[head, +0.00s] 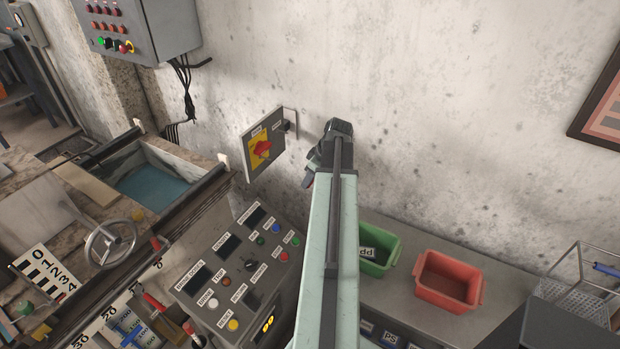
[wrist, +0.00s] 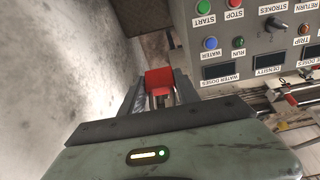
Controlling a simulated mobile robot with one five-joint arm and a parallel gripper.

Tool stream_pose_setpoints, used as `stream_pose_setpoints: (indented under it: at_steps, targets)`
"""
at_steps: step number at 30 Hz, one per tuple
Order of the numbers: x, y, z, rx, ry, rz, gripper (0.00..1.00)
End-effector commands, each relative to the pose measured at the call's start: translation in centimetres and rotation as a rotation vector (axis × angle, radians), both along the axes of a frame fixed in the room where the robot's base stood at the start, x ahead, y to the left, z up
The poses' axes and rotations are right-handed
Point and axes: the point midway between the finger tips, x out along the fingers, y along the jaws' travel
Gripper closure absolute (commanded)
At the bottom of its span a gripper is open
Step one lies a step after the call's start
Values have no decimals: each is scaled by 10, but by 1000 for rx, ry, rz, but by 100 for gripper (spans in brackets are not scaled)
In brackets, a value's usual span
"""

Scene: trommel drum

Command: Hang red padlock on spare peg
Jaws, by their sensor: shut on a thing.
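My gripper (head: 314,166) is shut on the red padlock (wrist: 159,78), which sits between the two fingers in the wrist view. The gripper is near the wall, right of a grey switch box (head: 263,145) with a yellow plate and a red rotary handle. A small dark peg-like part (head: 287,126) sticks out at the box's upper right edge, left of my gripper and apart from it. I cannot tell whether it is the spare peg.
A control console (head: 238,270) with buttons and displays stands below the switch box; it also shows in the wrist view (wrist: 250,35). A green bin (head: 378,250) and a red bin (head: 447,281) stand on the bench at right.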

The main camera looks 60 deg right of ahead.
Motion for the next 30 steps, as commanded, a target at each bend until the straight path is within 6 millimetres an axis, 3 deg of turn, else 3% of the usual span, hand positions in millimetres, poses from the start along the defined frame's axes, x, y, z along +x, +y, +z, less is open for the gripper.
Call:
stream_pose_setpoints:
  at_steps: [30]
  targets:
    - [-35, -3, 0, 0, 0, 0, 100]
